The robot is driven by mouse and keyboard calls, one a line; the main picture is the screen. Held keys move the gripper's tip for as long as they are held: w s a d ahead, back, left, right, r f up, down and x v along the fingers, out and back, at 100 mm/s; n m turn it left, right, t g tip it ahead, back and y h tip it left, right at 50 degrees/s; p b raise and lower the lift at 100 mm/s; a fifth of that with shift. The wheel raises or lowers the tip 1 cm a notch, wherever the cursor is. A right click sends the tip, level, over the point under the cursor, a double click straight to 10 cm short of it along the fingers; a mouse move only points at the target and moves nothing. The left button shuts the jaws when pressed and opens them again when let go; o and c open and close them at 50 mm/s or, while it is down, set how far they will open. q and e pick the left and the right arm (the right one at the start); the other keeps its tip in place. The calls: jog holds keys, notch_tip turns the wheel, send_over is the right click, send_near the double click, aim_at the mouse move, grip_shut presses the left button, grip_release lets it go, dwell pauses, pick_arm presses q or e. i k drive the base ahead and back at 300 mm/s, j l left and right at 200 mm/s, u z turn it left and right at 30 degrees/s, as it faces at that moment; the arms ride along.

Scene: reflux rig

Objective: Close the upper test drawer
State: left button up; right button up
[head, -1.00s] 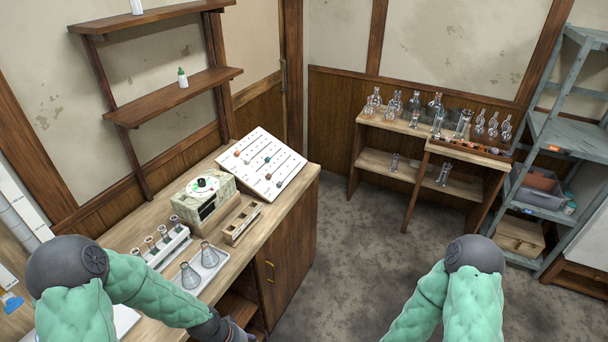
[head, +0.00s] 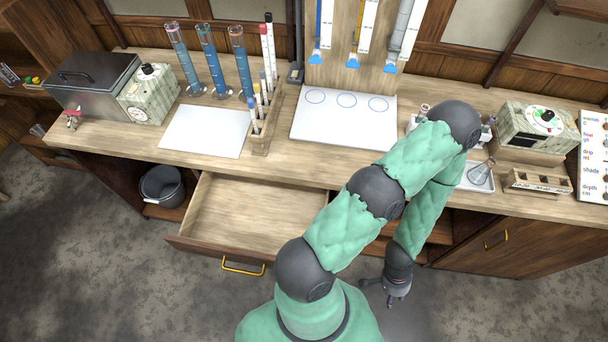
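A wooden drawer (head: 187,243) is pulled well out from under the workbench, left of the picture's middle, and looks empty. Its front carries a yellow handle (head: 243,266). My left arm crosses the middle of the view and covers part of the drawer's right side. My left gripper (head: 380,294) hangs low in front of the bench, to the right of the drawer and apart from it. Its dark fingers look spread, with nothing between them. My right gripper is out of view. I see no second drawer below this one.
A workbench (head: 150,165) bears a metal box (head: 90,82), blue cylinders (head: 207,62), a tube rack (head: 262,118) and a white board (head: 345,118). A dark bucket (head: 163,186) stands left of the drawer. A closed cabinet door (head: 510,240) is at the right. Floor in front is clear.

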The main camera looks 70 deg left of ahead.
aim_at(243, 219)
jog(key=k+u, duration=0.1)
jog(key=k, duration=0.5)
jog(key=k+j+u, duration=0.1)
jog(key=k, duration=0.5)
jog(key=u, duration=2)
jog(key=l+u, duration=0.2)
jog(key=l, duration=0.2)
jog(key=k+l+u, duration=0.1)
jog(key=l+u, duration=0.15)
jog(key=k+l+u, duration=0.2)
jog(key=l, duration=0.3)
jog(key=l+u, duration=0.25)
jog(key=k+l, duration=0.05)
jog(key=l, duration=0.05)
